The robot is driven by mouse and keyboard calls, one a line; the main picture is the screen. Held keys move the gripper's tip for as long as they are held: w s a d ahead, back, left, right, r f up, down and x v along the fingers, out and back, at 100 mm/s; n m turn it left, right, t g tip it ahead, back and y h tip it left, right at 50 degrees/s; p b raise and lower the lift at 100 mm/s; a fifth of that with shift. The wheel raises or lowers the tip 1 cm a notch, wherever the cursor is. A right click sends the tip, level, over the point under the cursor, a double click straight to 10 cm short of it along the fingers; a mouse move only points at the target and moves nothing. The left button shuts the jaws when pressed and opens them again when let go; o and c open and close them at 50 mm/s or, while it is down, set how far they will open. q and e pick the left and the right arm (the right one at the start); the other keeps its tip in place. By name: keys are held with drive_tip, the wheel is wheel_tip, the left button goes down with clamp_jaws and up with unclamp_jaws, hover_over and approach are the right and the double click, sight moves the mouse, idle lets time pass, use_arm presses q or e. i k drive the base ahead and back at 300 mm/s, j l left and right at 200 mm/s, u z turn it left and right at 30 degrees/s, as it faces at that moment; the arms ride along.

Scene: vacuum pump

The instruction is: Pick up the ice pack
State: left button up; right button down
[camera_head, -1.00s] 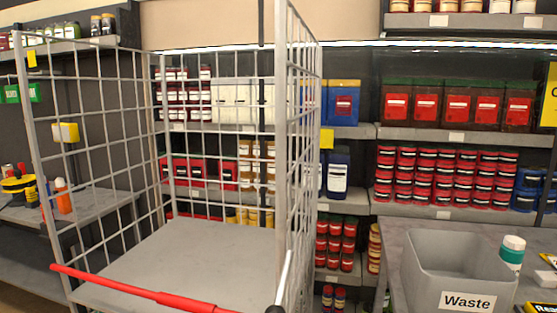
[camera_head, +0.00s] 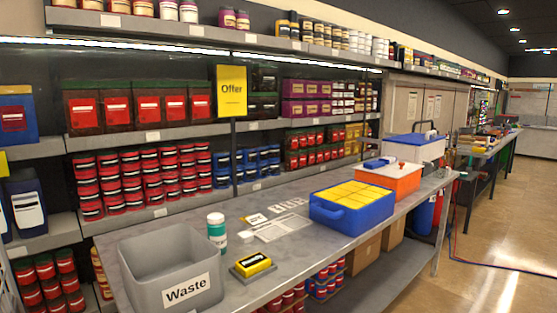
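No object in view is labelled as an ice pack, and I cannot tell for certain which one it is. A small blue object (camera_head: 380,162) lies on top of an orange box with a white lid (camera_head: 388,182) towards the far end of the grey table. A blue crate (camera_head: 336,213) filled with yellow blocks stands in front of it. A small yellow and black item (camera_head: 252,265) lies nearer, beside the waste bin. Neither of my grippers is in view.
A grey bin marked Waste (camera_head: 172,272) and a white bottle with a green label (camera_head: 216,232) stand on the grey table (camera_head: 300,262). Papers (camera_head: 275,229) lie behind them. Stocked shelves (camera_head: 150,140) line the back. The floor at right (camera_head: 480,270) is largely open, with a cable across it.

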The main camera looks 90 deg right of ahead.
sight(388, 160)
drive_tip(key=z, duration=3.5)
drive_tip(key=i+l+z, duration=0.25)
drive_tip(key=i, duration=0.25)
drive_tip(key=i+l+z, duration=0.25)
drive_tip(key=i+l, duration=0.15)
drive_tip(key=i+l+z, duration=0.15)
drive_tip(key=i+z, duration=0.15)
drive_tip(key=i, duration=0.35)
drive_tip(key=i+z, duration=0.25)
drive_tip(key=i, duration=0.25)
